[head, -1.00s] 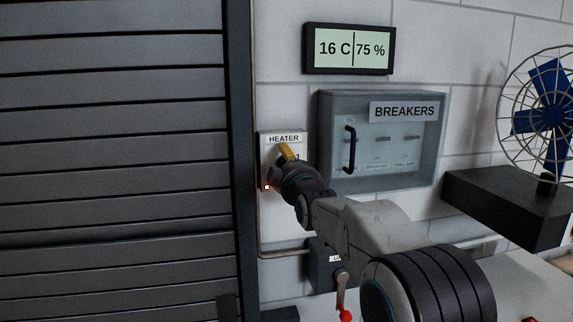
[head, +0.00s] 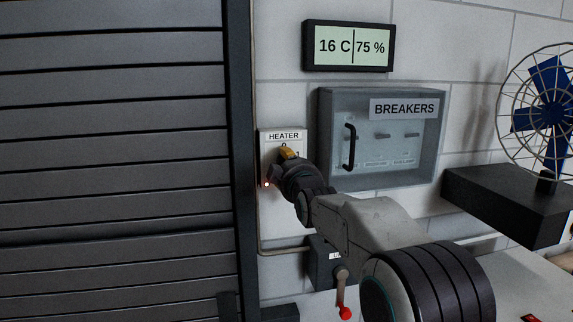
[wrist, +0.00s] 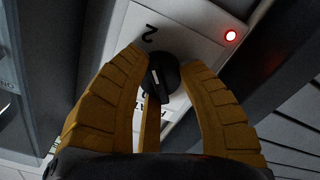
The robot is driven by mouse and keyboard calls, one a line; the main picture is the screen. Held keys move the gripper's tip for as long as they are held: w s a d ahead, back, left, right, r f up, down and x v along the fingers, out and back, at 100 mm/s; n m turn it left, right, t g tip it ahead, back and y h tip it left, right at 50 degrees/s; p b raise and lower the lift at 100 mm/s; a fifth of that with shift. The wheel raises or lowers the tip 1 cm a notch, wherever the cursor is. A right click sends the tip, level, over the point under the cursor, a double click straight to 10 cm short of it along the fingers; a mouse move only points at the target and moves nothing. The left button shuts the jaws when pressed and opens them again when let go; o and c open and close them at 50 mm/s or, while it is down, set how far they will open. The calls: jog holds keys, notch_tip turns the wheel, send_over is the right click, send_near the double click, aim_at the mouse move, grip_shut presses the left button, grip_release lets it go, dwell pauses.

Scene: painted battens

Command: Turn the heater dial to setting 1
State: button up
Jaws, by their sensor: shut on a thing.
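The heater panel (head: 269,147) is a white plate marked HEATER, on the wall beside the shutter. Its black dial (wrist: 162,80) shows in the wrist view between my yellow fingers, with a pale pointer line on its face. In the head view my gripper (head: 288,153) hides the dial. In the wrist view my gripper (wrist: 163,68) is shut on the dial, one finger at each side. A figure 2 (wrist: 150,34) shows on the plate beyond the dial. In the head view a 1 (head: 298,154) shows right of the fingers, and a 0 just above them.
A red light (head: 267,184) glows at the panel's lower left, also in the wrist view (wrist: 231,34). The breaker box (head: 326,140) is to the right, below a display (head: 350,47) reading 16 C, 75 %. A fan (head: 550,110) and a red-tipped lever (head: 343,292) stand further off.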

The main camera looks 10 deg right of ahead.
jog(key=shift+n+b, duration=0.3)
jog(key=shift+b, duration=0.05)
jog(key=n+b, duration=0.2)
jog(key=shift+f+n+b, duration=0.1)
jog(key=shift+n+b, duration=0.2)
jog(key=n+b, duration=0.2)
jog(key=n, duration=0.1)
jog(key=shift+n, duration=0.4)
jog(key=n+b, duration=0.2)
jog(key=n, duration=0.2)
jog(key=shift+r+n+b, duration=0.25)
jog(key=shift+n+b, duration=0.2)
jog(key=shift+n, duration=0.95)
jog(key=o, duration=1.2)
jog(key=shift+f, duration=0.1)
